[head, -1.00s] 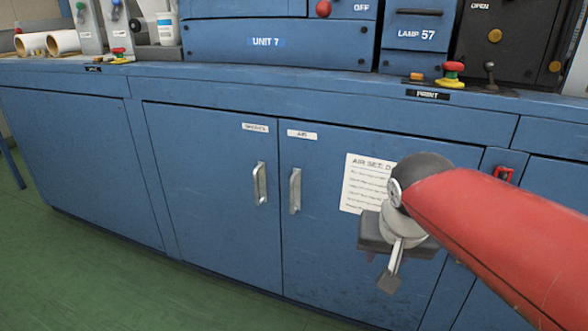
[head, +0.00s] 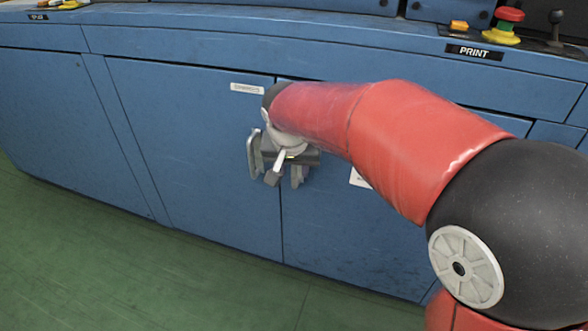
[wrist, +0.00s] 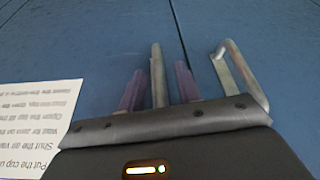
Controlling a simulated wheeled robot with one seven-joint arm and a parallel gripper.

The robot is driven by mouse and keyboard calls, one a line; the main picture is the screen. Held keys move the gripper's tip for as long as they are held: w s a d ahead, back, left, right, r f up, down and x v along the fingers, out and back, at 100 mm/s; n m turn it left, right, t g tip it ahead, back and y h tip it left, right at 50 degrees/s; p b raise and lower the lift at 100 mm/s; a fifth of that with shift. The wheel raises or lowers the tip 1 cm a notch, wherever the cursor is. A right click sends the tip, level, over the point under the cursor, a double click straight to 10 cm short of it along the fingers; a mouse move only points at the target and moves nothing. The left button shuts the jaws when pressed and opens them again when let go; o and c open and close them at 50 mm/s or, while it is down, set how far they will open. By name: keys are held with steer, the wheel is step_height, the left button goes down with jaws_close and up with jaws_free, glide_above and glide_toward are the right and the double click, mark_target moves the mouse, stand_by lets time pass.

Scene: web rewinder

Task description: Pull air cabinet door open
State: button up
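The air cabinet door (head: 335,230) is the blue right-hand door of the pair and stands shut, flush with its neighbour. Its label is hidden behind my arm in the head view. In the wrist view its metal bar handle (wrist: 158,75) stands between the two purple fingers of my gripper (wrist: 158,88), with a gap on each side. My gripper is open around the handle. In the head view my gripper (head: 285,172) is at the door seam, and the wrist hides most of the handle.
The left door's handle (head: 254,155) is close beside my gripper; it also shows in the wrist view (wrist: 240,75). A printed sheet (wrist: 38,130) is on the air door. A red emergency button (head: 508,18) is on the counter above. The green floor in front is clear.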

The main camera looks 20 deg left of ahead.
steer(key=shift+w+f, duration=0.15)
steer(key=shift+f, duration=0.2)
jaws_close()
